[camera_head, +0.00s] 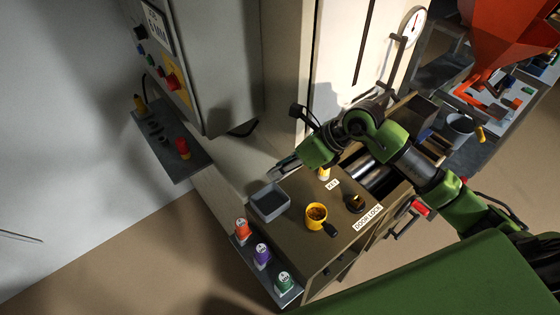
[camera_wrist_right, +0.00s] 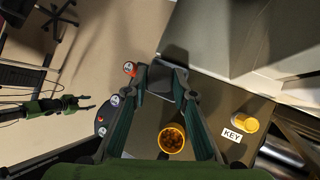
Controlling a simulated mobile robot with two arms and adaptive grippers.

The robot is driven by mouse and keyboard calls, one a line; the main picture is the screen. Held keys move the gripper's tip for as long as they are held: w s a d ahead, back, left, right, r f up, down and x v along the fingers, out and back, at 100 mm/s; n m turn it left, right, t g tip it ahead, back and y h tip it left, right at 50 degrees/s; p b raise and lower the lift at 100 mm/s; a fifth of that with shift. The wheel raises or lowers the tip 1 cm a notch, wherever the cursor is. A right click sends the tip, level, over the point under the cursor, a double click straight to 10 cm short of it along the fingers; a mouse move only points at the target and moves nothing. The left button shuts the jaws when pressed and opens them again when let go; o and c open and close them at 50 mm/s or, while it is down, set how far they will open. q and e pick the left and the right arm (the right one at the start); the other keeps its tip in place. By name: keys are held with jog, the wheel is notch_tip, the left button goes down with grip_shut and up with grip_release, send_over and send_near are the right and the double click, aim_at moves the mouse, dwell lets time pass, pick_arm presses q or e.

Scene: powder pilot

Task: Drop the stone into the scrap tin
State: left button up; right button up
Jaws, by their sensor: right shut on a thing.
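My right gripper (camera_head: 284,168) reaches in from the right, above the cabinet top and just behind a grey open square tin (camera_head: 269,203). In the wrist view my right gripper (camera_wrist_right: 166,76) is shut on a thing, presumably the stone. The stone itself cannot be made out against the grey behind the fingertips. A yellow tin (camera_head: 316,213) with brown lumps inside stands right of the grey tin; it also shows in the wrist view (camera_wrist_right: 171,138). No label shows which is the scrap tin. My left gripper (camera_wrist_right: 84,103) is small in the wrist view, away from the cabinet.
A KEY label (camera_head: 332,184) and a DOOR LOCK label (camera_head: 368,217) lie to the right. A grey machine housing (camera_head: 215,75) rises at the back left.

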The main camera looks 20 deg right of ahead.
aim_at(279, 180)
notch_tip(279, 180, down, 2)
jog(key=shift+a+f+b, duration=0.1)
jog(key=shift+a+b, duration=0.05)
jog(key=shift+b, duration=0.4)
notch_tip(279, 180, down, 3)
jog(key=shift+w+a+r+b, duration=0.1)
jog(key=shift+w+b, duration=0.05)
jog(key=shift+b, duration=0.65)
pick_arm(q)
jog(key=f, duration=0.1)
jog(key=a+f, duration=0.1)
jog(key=w+f, duration=0.1)
jog(key=shift+w+a+f, duration=0.1)
jog(key=shift+a+f, duration=0.05)
jog(key=shift+a, duration=0.1)
pick_arm(e)
jog(key=shift+f, duration=0.25)
jog(key=o, duration=1.2)
jog(key=shift+r, duration=0.1)
pick_arm(q)
jog(key=shift+s+d, duration=0.15)
jog(key=shift+s, duration=0.25)
pick_arm(e)
jog(key=v, duration=1.2)
